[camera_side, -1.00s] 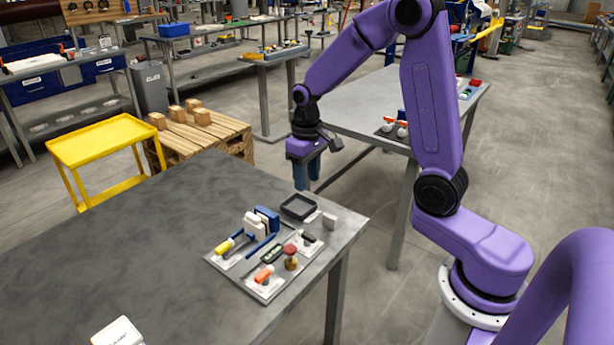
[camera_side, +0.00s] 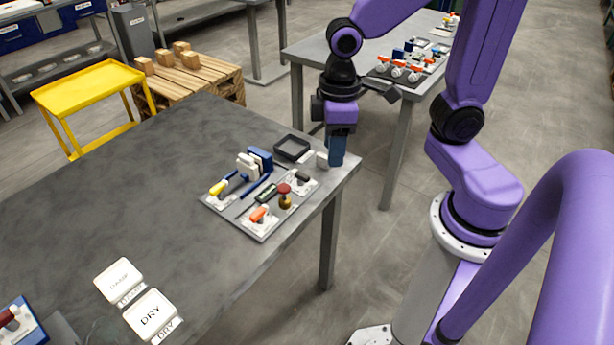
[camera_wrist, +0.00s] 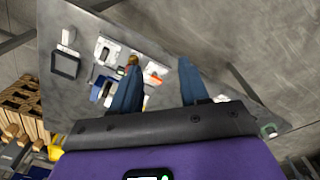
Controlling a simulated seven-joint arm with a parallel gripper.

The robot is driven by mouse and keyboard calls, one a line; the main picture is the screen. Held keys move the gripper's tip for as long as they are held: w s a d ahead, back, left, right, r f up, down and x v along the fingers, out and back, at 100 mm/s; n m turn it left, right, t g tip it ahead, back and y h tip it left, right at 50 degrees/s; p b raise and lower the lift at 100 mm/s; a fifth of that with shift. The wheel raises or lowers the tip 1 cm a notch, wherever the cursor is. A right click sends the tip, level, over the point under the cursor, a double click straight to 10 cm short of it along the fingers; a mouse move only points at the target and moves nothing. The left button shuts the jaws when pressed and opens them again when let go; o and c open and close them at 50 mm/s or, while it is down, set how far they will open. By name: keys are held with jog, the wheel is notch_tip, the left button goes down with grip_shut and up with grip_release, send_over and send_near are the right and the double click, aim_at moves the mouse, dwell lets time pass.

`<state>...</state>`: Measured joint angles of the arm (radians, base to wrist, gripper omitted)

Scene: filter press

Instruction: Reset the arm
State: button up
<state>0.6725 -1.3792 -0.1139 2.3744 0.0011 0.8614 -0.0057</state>
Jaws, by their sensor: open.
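My gripper (camera_side: 337,162) has blue fingers and points down near the right edge of the dark table (camera_side: 130,200), just right of a small white block (camera_side: 321,160). In the wrist view my gripper (camera_wrist: 160,82) shows its two fingers spread apart with nothing held between them. The grey tool board (camera_side: 228,213) on the table holds a yellow-handled tool (camera_side: 219,188), an orange-handled tool (camera_side: 259,214), a red-topped brass stamp (camera_side: 285,196) and blue and white pieces. Whether the fingers touch the table is unclear.
A square black tray (camera_side: 292,137) lies behind the board. White plates, one reading DRY (camera_side: 150,315), lie at the front. A second table (camera_side: 305,55) with red and white valve parts (camera_side: 398,70) stands behind. A yellow cart (camera_side: 88,88) and a pallet (camera_side: 200,75) stand left.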

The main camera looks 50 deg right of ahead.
jog(key=s+n, duration=0.4)
jog(key=s, duration=0.7)
jog(key=shift+d+r, duration=0.35)
jog(key=shift+r, duration=0.05)
jog(key=shift+w, duration=0.1)
dwell(1.1)
